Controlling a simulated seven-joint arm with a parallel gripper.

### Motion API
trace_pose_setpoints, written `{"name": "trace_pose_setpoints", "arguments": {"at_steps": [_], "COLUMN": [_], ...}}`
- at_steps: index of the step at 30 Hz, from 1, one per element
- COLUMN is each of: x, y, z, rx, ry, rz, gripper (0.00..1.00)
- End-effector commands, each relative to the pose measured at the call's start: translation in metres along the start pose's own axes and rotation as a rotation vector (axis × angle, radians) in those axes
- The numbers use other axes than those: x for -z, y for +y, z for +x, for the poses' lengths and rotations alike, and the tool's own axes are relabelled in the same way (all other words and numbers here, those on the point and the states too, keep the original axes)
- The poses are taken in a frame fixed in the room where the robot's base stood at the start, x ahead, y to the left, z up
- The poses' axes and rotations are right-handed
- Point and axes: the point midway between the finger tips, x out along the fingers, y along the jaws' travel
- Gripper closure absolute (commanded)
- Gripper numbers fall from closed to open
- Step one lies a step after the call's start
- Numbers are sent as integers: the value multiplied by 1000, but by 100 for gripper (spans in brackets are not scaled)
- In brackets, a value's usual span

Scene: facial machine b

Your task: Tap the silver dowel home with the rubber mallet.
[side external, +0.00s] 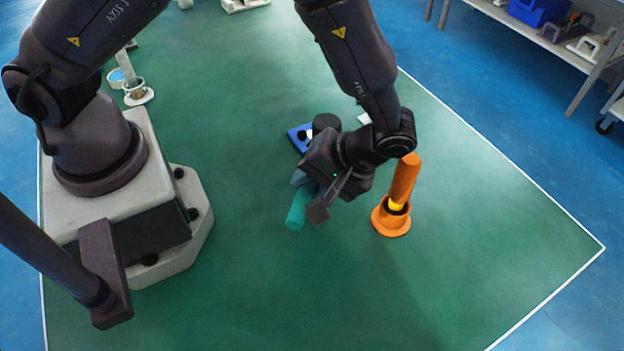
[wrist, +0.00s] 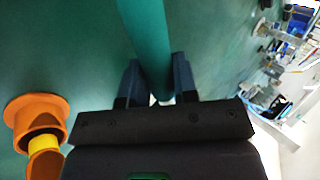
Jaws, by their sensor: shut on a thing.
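My gripper (side external: 309,187) is low over the green mat, left of the orange holder. In the wrist view, its two dark fingers (wrist: 155,75) are shut on a teal rod (wrist: 148,35), which looks like the mallet's handle. The teal rod's free end (side external: 297,211) also shows below my gripper in the side view. The mallet's head cannot be made out for sure; a dark round shape (side external: 326,122) shows behind my gripper. A pale silvery rod (side external: 125,66) stands upright in a grey socket on a white round base (side external: 139,97) at the upper left; it may be the silver dowel.
An orange flanged holder (side external: 391,221) with a tilted orange-and-yellow piece (side external: 405,181) stands close right of my gripper, and left in the wrist view (wrist: 38,108). A blue block (side external: 298,137) lies behind my gripper. The mat (side external: 400,300) is clear in front.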

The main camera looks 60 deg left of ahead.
Motion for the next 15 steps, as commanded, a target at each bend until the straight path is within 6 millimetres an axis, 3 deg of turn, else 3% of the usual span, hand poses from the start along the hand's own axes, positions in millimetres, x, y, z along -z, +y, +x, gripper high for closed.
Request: {"name": "trace_pose_setpoints", "arguments": {"at_steps": [5,15], "x": [0,1], "y": [-2,-20], "z": [-3,-28], "rx": [-1,-3], "ry": [1,1], "rz": [-2,-2], "gripper": [100,100]}}
